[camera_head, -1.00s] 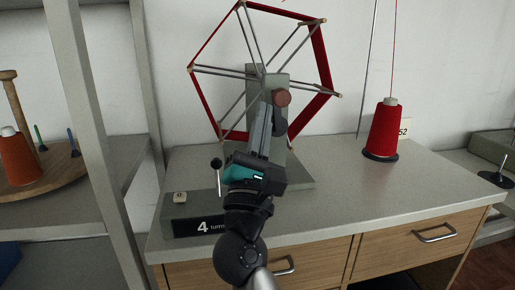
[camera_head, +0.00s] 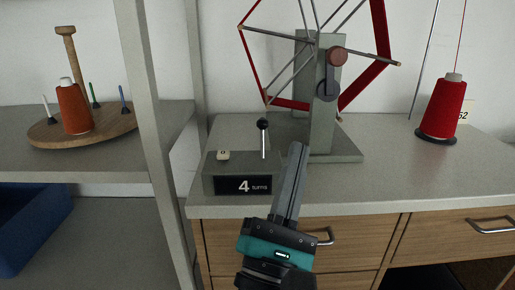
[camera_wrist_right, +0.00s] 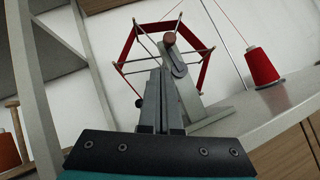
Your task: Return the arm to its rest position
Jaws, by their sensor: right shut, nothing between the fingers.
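My right gripper (camera_head: 298,150) is in front of the grey worktop (camera_head: 390,180), its fingers pointing up, shut and empty. It also shows in the right wrist view (camera_wrist_right: 161,75), with its fingers together. Behind it stands a winder (camera_head: 322,120) with a grey post, a brown crank knob (camera_head: 336,56) and a wheel wound with red thread (camera_head: 380,50). The wheel's top is cut off in the head view. Left of the fingers is a box reading "4 turns" (camera_head: 243,184) with a black-knobbed lever (camera_head: 263,125). My left gripper is out of view.
A red thread cone (camera_head: 442,108) stands on the worktop at the right. Wooden drawers (camera_head: 450,240) with metal handles are below. At the left, a grey shelf frame (camera_head: 150,110) carries a wooden disc (camera_head: 95,128) with an orange cone (camera_head: 74,108). A blue bin (camera_head: 35,225) sits lower.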

